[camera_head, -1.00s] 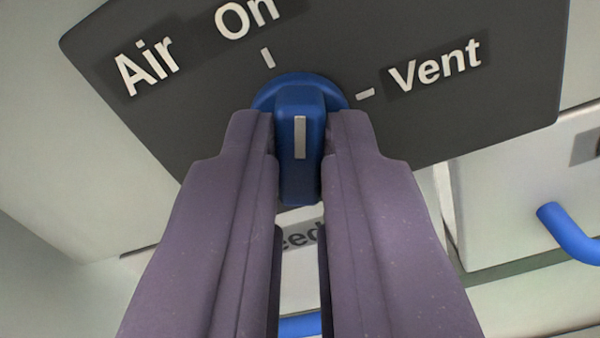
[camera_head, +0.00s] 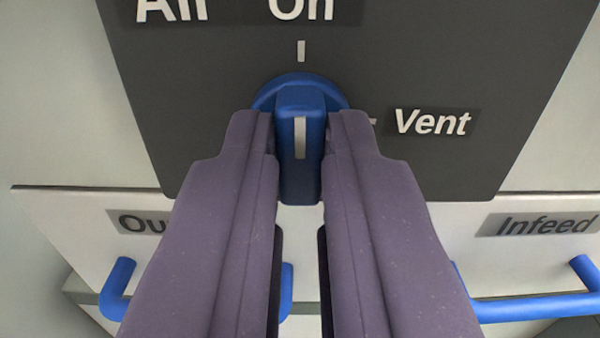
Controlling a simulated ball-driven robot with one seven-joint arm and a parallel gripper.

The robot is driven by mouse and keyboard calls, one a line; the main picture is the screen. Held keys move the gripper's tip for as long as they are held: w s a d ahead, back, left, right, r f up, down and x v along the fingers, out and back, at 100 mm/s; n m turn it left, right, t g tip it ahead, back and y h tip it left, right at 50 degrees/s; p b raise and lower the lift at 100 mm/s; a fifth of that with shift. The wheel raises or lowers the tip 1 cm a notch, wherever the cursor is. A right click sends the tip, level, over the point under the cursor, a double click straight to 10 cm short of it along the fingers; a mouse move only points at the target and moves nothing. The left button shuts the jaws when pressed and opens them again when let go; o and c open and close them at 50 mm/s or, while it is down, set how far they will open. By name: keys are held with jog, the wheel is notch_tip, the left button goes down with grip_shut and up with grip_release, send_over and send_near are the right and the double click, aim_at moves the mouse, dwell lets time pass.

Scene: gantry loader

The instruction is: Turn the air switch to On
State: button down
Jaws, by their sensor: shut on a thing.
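The blue air switch knob (camera_head: 300,97) sits on a dark panel (camera_head: 440,60) in the upper middle of the view. Its grip bar stands upright in the picture, and its white pointer line is in line with the white tick (camera_head: 301,51) under the "On" label (camera_head: 301,9). The "Vent" label (camera_head: 432,122) is to the right, its tick partly hidden by my finger. My gripper (camera_head: 300,150) is shut on the knob's grip bar, one purple finger on each side. The "Air" label (camera_head: 171,9) is cut off at the top edge.
Below the panel are pale drawer-like fronts, with a partly hidden label starting "Ou" (camera_head: 143,222) at left and "Infeed" (camera_head: 544,224) at right. Blue handles stick out at the left (camera_head: 116,288) and right (camera_head: 535,307), beside my fingers.

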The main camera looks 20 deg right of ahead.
jog(key=shift+f, duration=0.1)
jog(key=c, duration=1.1)
grip_release()
jog(key=shift+c, duration=0.2)
jog(key=shift+s, duration=0.1)
jog(key=p+v, duration=0.1)
jog(key=v, duration=0.6)
jog(key=shift+s+a, duration=0.15)
jog(key=shift+s, duration=0.15)
jog(key=shift+s, duration=0.1)
